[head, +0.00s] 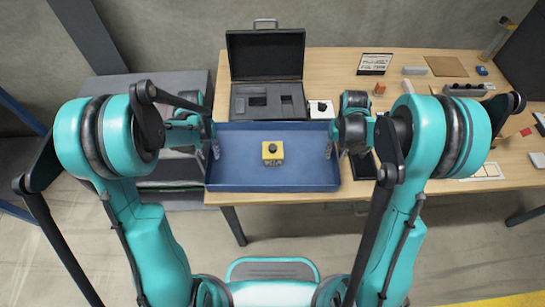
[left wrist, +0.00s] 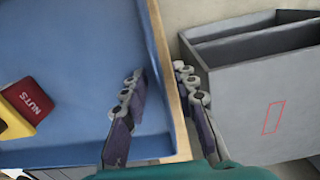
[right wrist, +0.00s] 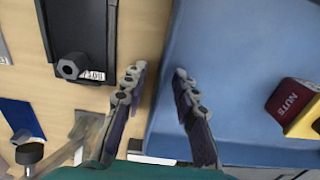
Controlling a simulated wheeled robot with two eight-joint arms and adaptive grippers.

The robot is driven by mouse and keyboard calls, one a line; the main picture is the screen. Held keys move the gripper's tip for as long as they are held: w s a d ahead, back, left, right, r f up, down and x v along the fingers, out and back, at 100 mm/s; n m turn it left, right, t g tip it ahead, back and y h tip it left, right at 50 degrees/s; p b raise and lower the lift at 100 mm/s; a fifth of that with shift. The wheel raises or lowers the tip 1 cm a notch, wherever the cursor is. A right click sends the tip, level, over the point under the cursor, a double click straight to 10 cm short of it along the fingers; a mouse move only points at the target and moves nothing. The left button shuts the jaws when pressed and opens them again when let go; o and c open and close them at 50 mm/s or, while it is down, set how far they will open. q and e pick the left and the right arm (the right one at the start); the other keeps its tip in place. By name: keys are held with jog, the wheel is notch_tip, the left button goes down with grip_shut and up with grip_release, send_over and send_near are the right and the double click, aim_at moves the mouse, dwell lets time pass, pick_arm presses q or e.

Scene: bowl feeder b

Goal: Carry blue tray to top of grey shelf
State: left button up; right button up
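The blue tray (head: 230,165) lies on the wooden table at its front left, with a yellow block (head: 273,152) inside. My left gripper (head: 213,150) is at the tray's left wall. In the left wrist view its fingers (left wrist: 160,90) are apart, one over the tray's inside and one outside. My right gripper (head: 335,150) is at the right wall. In the right wrist view its fingers (right wrist: 157,85) are also apart on either side of that wall. Neither visibly pinches it. The grey shelf (head: 140,88) stands left of the table and shows in the left wrist view (left wrist: 260,90).
An open black case (head: 267,75) stands just behind the tray on the wooden table (head: 330,60). A dark flat item (head: 362,165) lies close right of the tray. Several small parts and cards lie further right. The visible part of the shelf top looks clear.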

pick_arm(q)
jog(key=shift+f, duration=0.5)
pick_arm(e)
jog(key=shift+f, duration=0.45)
pick_arm(q)
grip_shut()
pick_arm(e)
grip_shut()
pick_arm(q)
jog(key=shift+r, duration=0.2)
pick_arm(e)
jog(key=shift+r, duration=0.15)
